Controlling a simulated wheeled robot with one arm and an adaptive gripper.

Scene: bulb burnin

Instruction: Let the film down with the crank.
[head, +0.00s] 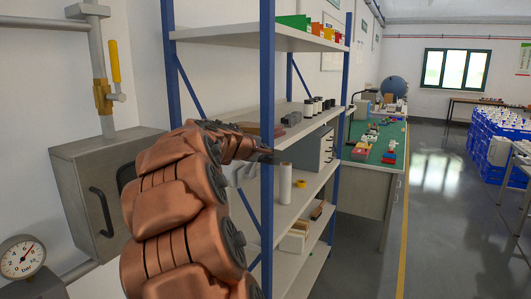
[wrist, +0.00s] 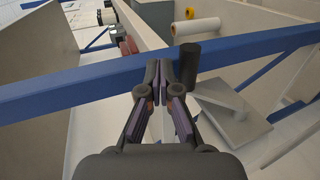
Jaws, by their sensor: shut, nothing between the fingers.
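My gripper (wrist: 168,84) is shut and empty in the wrist view, its fingertips beside a blue shelf post (wrist: 85,82). In the head view, the gripper (head: 267,155) is small and dark, by the front post of the shelf rack. A dark cylindrical handle (wrist: 202,66) stands just right of the fingertips, above a grey plate (wrist: 232,112); it may be the crank, but I cannot be sure. A gap seems to separate it from the fingers. A white roll (head: 286,184) stands upright on the shelf; it also shows in the wrist view (wrist: 197,29). I cannot tell whether it is the film.
Blue posts and pale shelves (head: 310,190) surround the gripper closely. A yellow tape roll (head: 300,184) lies beside the white roll. A grey drawer unit (head: 312,150) stands behind. A grey wall box (head: 95,205) and pressure gauge (head: 20,258) are at left. The right aisle floor is clear.

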